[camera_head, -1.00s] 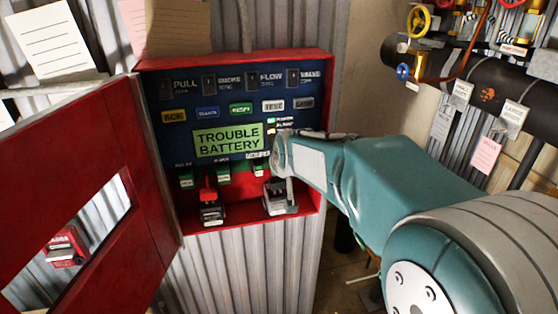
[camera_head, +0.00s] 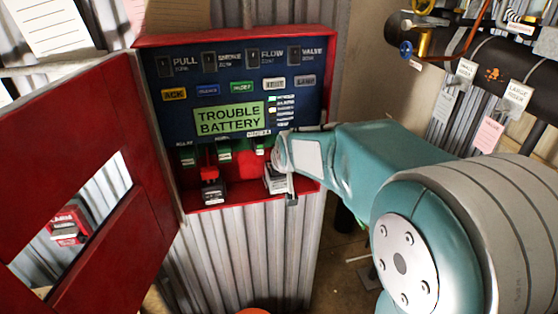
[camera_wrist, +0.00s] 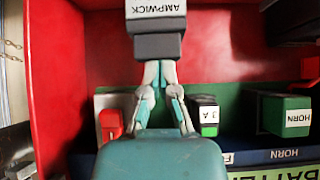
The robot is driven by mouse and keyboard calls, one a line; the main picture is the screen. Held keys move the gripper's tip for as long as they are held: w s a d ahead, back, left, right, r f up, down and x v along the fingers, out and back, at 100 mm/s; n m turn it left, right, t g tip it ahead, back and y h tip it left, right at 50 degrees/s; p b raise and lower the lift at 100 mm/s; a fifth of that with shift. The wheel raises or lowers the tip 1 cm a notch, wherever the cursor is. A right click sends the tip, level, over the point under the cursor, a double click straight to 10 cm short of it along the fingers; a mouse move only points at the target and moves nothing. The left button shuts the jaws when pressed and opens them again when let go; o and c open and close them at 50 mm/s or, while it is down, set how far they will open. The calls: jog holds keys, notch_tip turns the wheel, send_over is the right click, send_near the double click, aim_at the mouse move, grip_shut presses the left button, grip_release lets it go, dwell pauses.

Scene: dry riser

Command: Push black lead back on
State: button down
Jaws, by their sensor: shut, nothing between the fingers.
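The open red panel box (camera_head: 307,186) holds two batteries at its bottom. A red lead (camera_head: 209,172) stands on top of the left battery (camera_head: 213,194). The right battery (camera_head: 275,181) is partly hidden by my arm. In the wrist view, a dark grey block labelled AMPWICK (camera_wrist: 157,46) is just beyond my gripper (camera_wrist: 160,72). My fingers are together and empty, with their tips at the block's near edge; I cannot tell whether they touch it. A red piece (camera_wrist: 110,122) shows at left in that view. I cannot make out the black lead in either view.
The display (camera_head: 229,118) reads TROUBLE BATTERY. The red door (camera_head: 105,190) stands open on the left. A black pipe (camera_head: 468,65) with hanging tags is at right.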

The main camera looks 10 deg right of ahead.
jog(key=shift+s+f, duration=0.1)
jog(key=shift+f, duration=0.2)
notch_tip(320, 180, up, 5)
jog(key=shift+f, duration=0.2)
jog(key=v, duration=1)
jog(key=s+f+g, duration=0.1)
jog(key=s+f, duration=0.3)
jog(key=s, duration=0.7)
jog(key=s+f+g, duration=0.2)
jog(key=s+f, duration=0.3)
jog(key=s, duration=0.7)
jog(key=shift+s, duration=0.15)
